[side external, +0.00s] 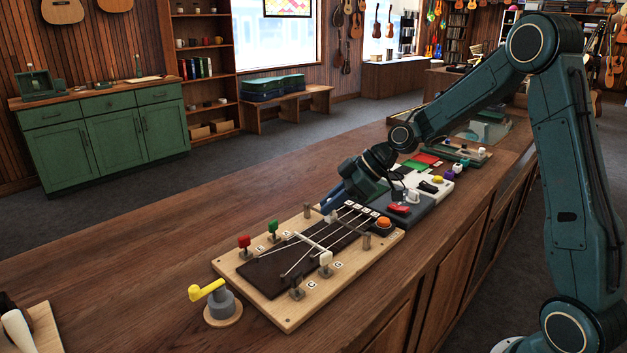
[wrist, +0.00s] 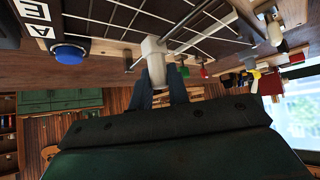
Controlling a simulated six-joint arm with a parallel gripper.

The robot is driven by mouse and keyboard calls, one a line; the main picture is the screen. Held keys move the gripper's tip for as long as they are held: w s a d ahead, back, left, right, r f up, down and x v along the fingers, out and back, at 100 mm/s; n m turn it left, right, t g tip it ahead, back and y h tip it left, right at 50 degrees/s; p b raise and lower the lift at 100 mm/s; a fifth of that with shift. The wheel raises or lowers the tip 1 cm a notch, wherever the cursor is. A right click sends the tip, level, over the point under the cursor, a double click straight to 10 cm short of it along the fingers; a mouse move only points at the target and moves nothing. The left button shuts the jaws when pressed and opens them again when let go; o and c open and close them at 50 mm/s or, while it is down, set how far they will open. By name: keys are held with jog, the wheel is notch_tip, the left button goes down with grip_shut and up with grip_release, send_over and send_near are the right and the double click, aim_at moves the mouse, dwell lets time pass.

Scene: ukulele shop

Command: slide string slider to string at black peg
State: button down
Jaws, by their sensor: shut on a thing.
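A pale wooden board (side external: 230,263) with a dark fretboard (side external: 262,276) and several strings lies on the counter. A black peg (side external: 297,287) stands at its near edge, left of a white peg (side external: 326,258). A white bar (side external: 311,241) lies across the strings. My gripper (side external: 331,210) reaches down at the board's far edge, right of the green peg (side external: 273,228). In the wrist view its dark fingers (wrist: 167,88) are shut on a cream-coloured piece (wrist: 153,48) beside the strings. I cannot tell surely whether this piece is the string slider.
A red peg (side external: 243,241) stands at the board's far left. A yellow-handled crank (side external: 207,290) is left of the board, and an orange button (side external: 384,224) is at its right end. A blue button (wrist: 70,53) shows in the wrist view. The counter's left side is mostly clear.

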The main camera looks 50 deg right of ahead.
jog(key=shift+s, duration=1.3)
jog(key=c, duration=1.3)
grip_release()
jog(key=shift+c, duration=0.2)
jog(key=shift+d+r, duration=0.1)
jog(key=shift+r, duration=0.05)
jog(key=v, duration=1.3)
jog(key=shift+s+r, duration=0.2)
